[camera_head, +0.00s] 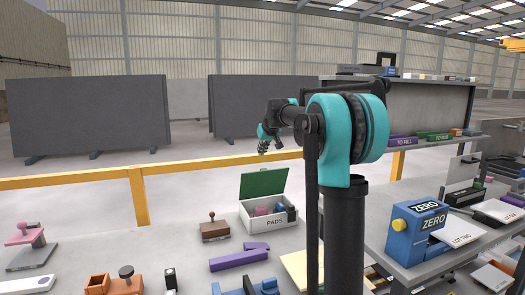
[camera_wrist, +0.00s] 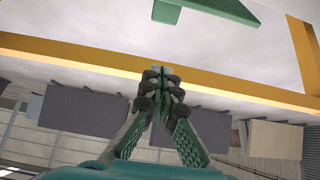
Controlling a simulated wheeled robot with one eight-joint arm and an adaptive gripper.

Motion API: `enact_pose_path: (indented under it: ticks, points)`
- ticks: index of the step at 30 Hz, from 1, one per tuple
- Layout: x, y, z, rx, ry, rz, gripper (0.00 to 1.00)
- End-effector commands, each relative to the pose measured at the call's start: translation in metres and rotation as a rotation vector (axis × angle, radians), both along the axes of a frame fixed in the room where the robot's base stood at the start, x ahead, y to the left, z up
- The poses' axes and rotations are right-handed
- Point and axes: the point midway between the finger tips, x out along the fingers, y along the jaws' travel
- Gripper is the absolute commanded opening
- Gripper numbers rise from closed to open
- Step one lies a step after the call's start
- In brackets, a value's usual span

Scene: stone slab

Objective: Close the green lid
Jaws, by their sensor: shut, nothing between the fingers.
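The green lid (camera_head: 264,183) stands open, raised at the back of a white box (camera_head: 262,222) marked PADS. Pink and blue items and a dark one show inside the box. My gripper (camera_head: 264,147) is in the air above and behind the lid, apart from it in the picture. In the wrist view my gripper (camera_wrist: 160,78) has its fingertips together with nothing between them. Green edges (camera_wrist: 222,10) show at the top of the wrist view; I cannot tell for sure that they are the lid.
A brown stamp (camera_head: 214,231) stands left of the box, and a purple piece (camera_head: 238,260) lies in front. A yellow rail (camera_head: 90,178) runs behind the slab. A blue ZERO device (camera_head: 405,235) stands at right. My arm hides part of the slab right of the box.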

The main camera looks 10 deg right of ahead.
Motion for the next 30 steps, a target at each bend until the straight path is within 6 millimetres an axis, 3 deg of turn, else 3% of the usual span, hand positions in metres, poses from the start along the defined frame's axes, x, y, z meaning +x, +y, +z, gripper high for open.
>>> enact_pose_path:
  ticks: [11,21,30]
  points:
    - [0.040,0.009,-0.049,0.001,0.000,0.001,0.00]
    - [0.006,0.001,-0.061,0.001,0.000,-0.001,0.00]
    - [0.003,0.001,-0.062,0.000,0.000,0.000,0.00]
